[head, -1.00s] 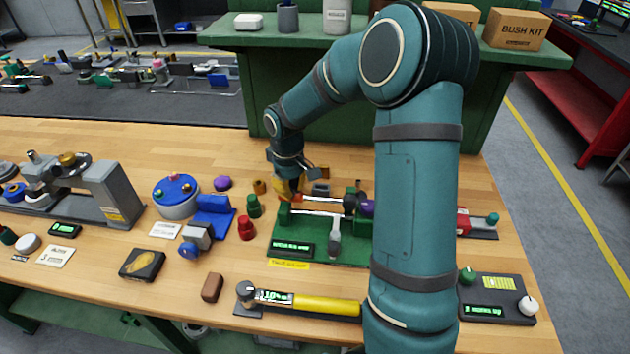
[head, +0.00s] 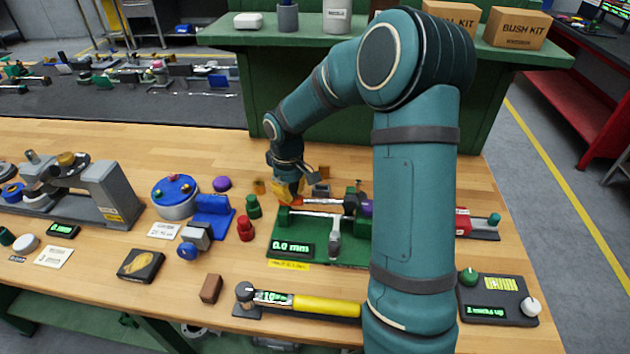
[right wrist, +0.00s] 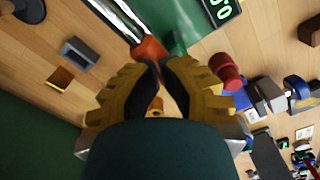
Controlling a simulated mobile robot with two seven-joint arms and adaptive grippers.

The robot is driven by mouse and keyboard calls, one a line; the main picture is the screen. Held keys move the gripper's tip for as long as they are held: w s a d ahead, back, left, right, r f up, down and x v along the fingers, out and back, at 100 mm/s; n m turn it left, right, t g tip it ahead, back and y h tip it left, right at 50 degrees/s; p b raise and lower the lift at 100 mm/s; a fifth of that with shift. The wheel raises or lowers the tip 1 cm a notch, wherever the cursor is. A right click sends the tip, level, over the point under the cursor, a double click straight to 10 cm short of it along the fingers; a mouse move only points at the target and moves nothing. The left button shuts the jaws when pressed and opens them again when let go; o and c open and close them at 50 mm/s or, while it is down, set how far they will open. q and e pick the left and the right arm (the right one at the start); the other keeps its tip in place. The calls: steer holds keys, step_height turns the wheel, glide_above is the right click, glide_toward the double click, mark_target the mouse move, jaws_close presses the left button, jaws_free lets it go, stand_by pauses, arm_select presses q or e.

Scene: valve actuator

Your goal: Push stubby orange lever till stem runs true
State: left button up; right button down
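The green valve fixture (head: 350,250) stands on the bench, with a silver stem (head: 318,213) lying across it. Its display (head: 293,249) reads 0.0 mm. The orange lever end (head: 298,201) shows at the fixture's back left, partly hidden by my right gripper (head: 291,199). My left gripper is out of view.
Green (head: 254,207) and red (head: 245,229) knobs and a blue vise (head: 211,218) stand left of the fixture. A yellow-handled tool (head: 325,306) lies in front. A grey block (right wrist: 78,52) lies near the gripper. My right arm hides the fixture's right part.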

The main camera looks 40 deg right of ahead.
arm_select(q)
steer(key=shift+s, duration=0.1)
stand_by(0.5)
arm_select(e)
steer(key=shift+s+d+r+p, duration=0.15)
steer(key=shift+r+p, duration=0.5)
steer(key=shift+r, duration=0.2)
steer(key=shift+s+d+r+p, duration=0.1)
steer(key=shift+s+r+p, duration=0.05)
steer(key=shift+r+p, duration=0.6)
arm_select(q)
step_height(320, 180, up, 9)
steer(key=p, duration=0.5)
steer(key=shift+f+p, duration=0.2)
steer(key=shift+p, duration=0.1)
arm_select(e)
step_height(320, 180, up, 8)
steer(key=s+d, duration=0.1)
steer(key=shift+s, duration=0.3)
steer(key=shift+d+r, duration=0.1)
arm_select(q)
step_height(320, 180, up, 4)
steer(key=p, duration=0.3)
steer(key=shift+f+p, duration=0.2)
steer(key=shift+p, duration=0.1)
arm_select(e)
step_height(320, 180, up, 5)
